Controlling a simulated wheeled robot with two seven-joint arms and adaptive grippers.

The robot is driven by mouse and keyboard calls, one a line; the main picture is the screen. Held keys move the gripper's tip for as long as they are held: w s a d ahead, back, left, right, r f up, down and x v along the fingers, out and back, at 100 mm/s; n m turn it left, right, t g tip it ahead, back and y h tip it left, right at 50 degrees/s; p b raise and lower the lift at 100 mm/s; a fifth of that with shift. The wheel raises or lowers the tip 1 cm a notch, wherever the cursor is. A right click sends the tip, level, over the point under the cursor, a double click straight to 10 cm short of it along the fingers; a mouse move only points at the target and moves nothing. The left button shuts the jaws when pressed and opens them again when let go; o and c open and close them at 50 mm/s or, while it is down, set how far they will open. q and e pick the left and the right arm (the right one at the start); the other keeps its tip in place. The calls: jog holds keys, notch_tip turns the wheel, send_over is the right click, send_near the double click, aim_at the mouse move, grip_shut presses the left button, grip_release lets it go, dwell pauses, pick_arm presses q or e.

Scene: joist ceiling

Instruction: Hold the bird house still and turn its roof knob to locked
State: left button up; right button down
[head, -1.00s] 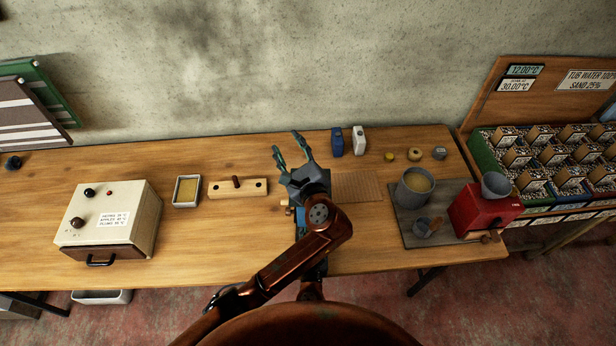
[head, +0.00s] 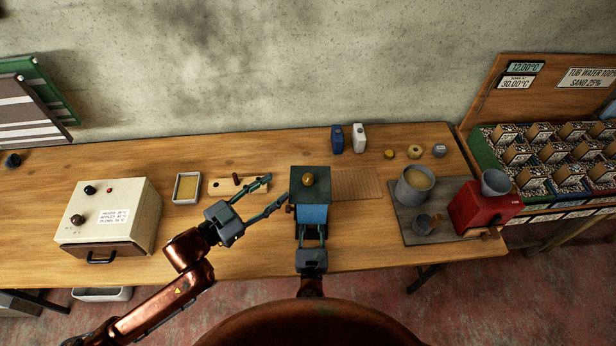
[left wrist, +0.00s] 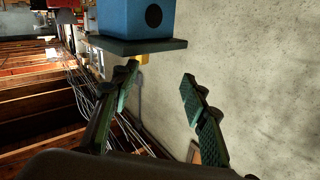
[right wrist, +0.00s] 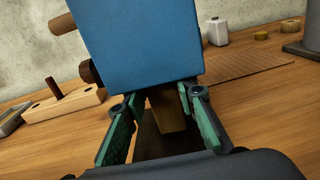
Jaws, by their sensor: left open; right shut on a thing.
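The bird house (head: 313,215) is a blue box with a dark green roof (head: 297,183) and a round brass-coloured roof knob (head: 309,179). It stands near the table's middle. My right gripper (head: 312,238) is shut on its lower part from the front; the right wrist view shows the fingers (right wrist: 162,105) at a brown post under the blue box (right wrist: 140,45). My left gripper (head: 277,190) is open and empty, left of the bird house. In the left wrist view the bird house appears roof-down, with the yellowish knob (left wrist: 141,58) near the open fingers (left wrist: 160,80). I cannot tell the knob's setting.
A wooden block with a peg (head: 222,186) and a small tray (head: 187,188) lie left, beyond them a cream box (head: 110,215). A ribbed mat (head: 355,184) lies right of the bird house, then a grey pot (head: 412,188) and red machine (head: 482,208).

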aim_at(303, 181)
pick_arm(q)
jog(key=shift+n+g+h, duration=0.5)
jog(key=shift+n+h, duration=0.1)
jog(key=shift+n, duration=0.1)
jog(key=w+d, duration=0.1)
jog(key=d, duration=0.2)
jog(key=w+d, duration=0.1)
jog(key=d, duration=0.2)
jog(key=w+d, duration=0.1)
jog(key=d, duration=0.3)
jog(key=shift+w, duration=0.2)
jog(key=shift+c, duration=0.6)
grip_shut()
